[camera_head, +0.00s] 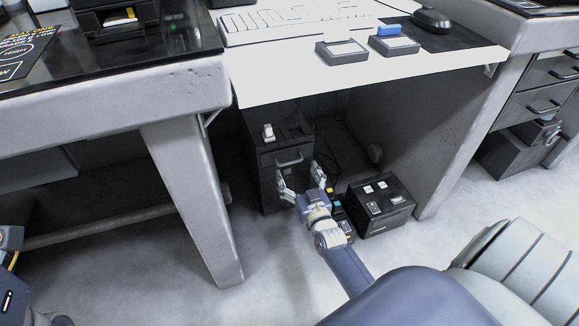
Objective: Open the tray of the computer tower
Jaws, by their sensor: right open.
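The computer tower (271,184) is a dark upright box on the floor under the white desk. A light handle (289,160) shows on the upper part of its front. My right gripper (300,177) is open in front of the tower, its two fingers spread to either side below the handle. I cannot tell whether a finger touches the front. The tower's lower right front is partly hidden by my gripper. At the left edge, part of my left arm (10,240) shows, but its fingers are not in view.
A small dark box with light switches (381,205) stands on the floor right of my gripper. The white desk top (350,70) overhangs the tower, with a keyboard (290,22) on it. A table leg (195,200) stands left.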

